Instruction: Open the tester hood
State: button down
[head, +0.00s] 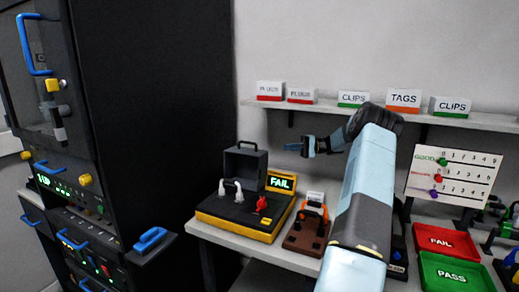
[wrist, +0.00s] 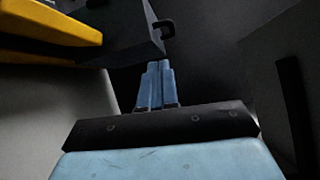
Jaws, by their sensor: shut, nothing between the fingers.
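The tester (head: 234,221) is a yellow and black box on the bench, with a lit FAIL display (head: 281,183), a red knob and pale looped parts on its top. Its dark grey hood (head: 245,164) stands upright at the back of the tester, with the handle (head: 247,145) at its top edge; the tester's top is uncovered. My gripper (head: 293,147) is shut and empty, right of the hood and apart from it, pointing left. In the wrist view the shut fingers (wrist: 158,70) lie just below the hood's dark handle (wrist: 164,28); contact cannot be told there.
A tall black rack (head: 145,130) with blue handles stands close on the left. A brown fixture (head: 305,232) sits right of the tester. A shelf (head: 320,107) with labelled boxes runs behind my arm. Red FAIL (head: 443,239) and green PASS (head: 450,274) trays lie at right.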

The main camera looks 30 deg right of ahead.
jog(key=shift+n+t, duration=0.4)
jog(key=shift+t, duration=0.1)
jog(key=shift+s+a+r+x, duration=0.15)
jog(key=shift+s+x, duration=0.1)
jog(key=shift+x, duration=1.6)
jog(key=shift+s+r+x, duration=0.1)
jog(key=shift+s+x, duration=0.15)
jog(key=shift+x, duration=1.6)
jog(key=shift+s+a+r+x, duration=0.1)
jog(key=shift+s+r+x, duration=0.1)
jog(key=shift+x, duration=1.7)
